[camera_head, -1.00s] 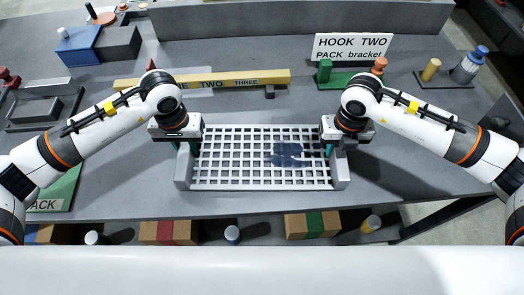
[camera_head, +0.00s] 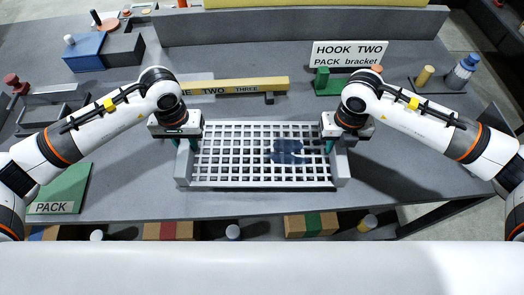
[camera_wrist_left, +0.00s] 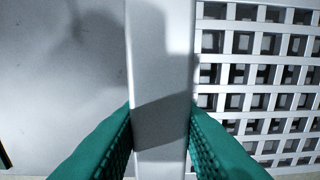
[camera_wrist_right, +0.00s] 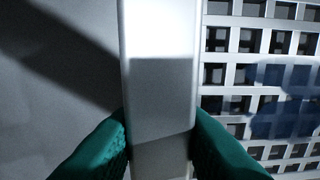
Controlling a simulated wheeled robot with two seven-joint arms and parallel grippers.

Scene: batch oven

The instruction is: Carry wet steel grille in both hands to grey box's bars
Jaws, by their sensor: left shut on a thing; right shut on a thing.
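The steel grille (camera_head: 262,184) is a light grey square lattice with a solid bar at each end. A dark blue wet-looking patch (camera_head: 287,150) lies right of its middle. My left gripper (camera_head: 184,145) is shut on the left end bar, which stands between its green fingers in the left wrist view (camera_wrist_left: 160,130). My right gripper (camera_head: 336,147) is shut on the right end bar, also between green fingers in the right wrist view (camera_wrist_right: 160,130). The grille looks level over the front of the table; its exact height I cannot tell. I cannot pick out the grey box's bars with certainty.
A yellow numbered bar (camera_head: 235,86) lies behind the grille. A HOOK TWO sign (camera_head: 348,54) and green bracket (camera_head: 328,83) stand behind right. A blue box (camera_head: 88,50) and grey trays (camera_head: 45,115) are at left, a green PACK wedge (camera_head: 62,187) at front left. Boxes sit below the front edge.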

